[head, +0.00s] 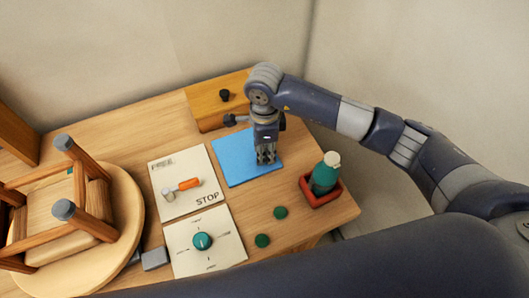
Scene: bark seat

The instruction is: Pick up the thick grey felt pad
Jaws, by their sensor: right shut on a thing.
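My right gripper (265,157) points down over the blue mat (232,168), toward its right side. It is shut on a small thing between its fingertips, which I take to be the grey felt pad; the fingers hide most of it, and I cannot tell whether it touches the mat. My left gripper is not in view.
A wooden block with a black knob (224,95) stands behind the mat. A green bottle (325,173) sits in a red tray (320,198) at the right. Left are a STOP panel (180,204) and a dial panel (213,258). Two green discs (280,212) lie in front.

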